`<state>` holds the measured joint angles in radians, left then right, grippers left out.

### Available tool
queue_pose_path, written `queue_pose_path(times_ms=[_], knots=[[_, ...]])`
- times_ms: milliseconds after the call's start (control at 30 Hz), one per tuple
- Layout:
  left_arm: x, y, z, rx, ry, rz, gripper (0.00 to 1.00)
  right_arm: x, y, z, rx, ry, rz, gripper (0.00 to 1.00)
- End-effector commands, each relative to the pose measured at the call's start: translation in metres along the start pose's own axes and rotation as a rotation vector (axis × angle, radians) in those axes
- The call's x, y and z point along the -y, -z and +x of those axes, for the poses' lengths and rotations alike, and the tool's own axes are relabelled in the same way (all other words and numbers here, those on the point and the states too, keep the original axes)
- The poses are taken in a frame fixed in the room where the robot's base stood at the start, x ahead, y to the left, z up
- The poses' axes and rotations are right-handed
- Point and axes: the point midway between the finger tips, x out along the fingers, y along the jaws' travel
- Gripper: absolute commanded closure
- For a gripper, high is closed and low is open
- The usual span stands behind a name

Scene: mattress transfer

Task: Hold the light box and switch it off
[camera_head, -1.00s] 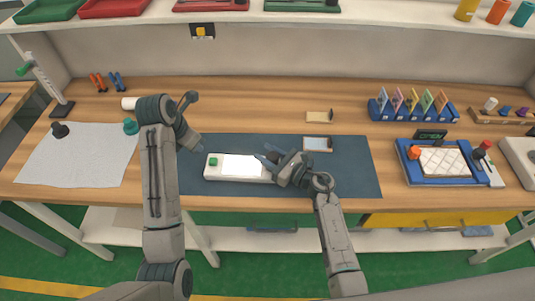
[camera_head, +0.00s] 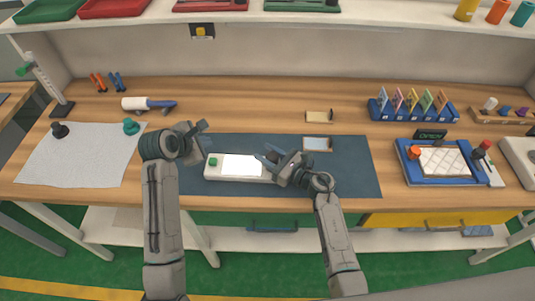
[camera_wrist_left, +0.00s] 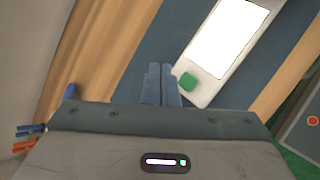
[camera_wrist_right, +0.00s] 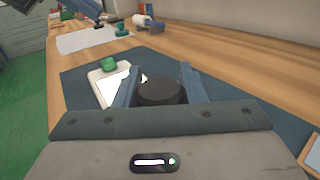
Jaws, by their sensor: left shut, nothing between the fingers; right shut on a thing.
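The light box (camera_head: 241,166) is a flat white box with a brightly lit panel. It lies on the dark blue mat (camera_head: 345,180). Its green button (camera_head: 213,161) is at its left end and also shows in the left wrist view (camera_wrist_left: 187,81). My left gripper (camera_head: 203,127) is shut and empty, a little above and beyond that end; its fingers (camera_wrist_left: 160,85) appear beside the button. My right gripper (camera_head: 272,152) is at the box's right end, its fingers around a dark round part (camera_wrist_right: 160,92). How that part joins the box is hidden.
A white and blue tool (camera_head: 148,104) lies behind my left gripper. A pale sheet (camera_head: 80,155) is at the left. A small framed tray (camera_head: 317,144) lies at the mat's back. A blue tray (camera_head: 437,181) stands at the right. The mat's right part is clear.

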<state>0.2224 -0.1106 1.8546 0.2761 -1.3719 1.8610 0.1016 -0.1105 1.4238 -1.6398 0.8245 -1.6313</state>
Motion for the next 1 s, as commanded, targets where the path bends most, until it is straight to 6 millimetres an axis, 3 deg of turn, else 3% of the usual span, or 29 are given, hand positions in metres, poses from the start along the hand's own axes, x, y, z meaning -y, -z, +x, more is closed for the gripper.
queue_pose_path(times_ms=[400,1000], knots=[[0.029,0.029,0.039,-0.002,0.003,-0.001,1.00,0.000,0.000,0.000,0.000,0.000,0.000,0.99],[0.034,0.034,0.046,-0.001,0.002,-0.002,1.00,0.000,0.000,0.000,0.000,0.000,0.000,0.99]])
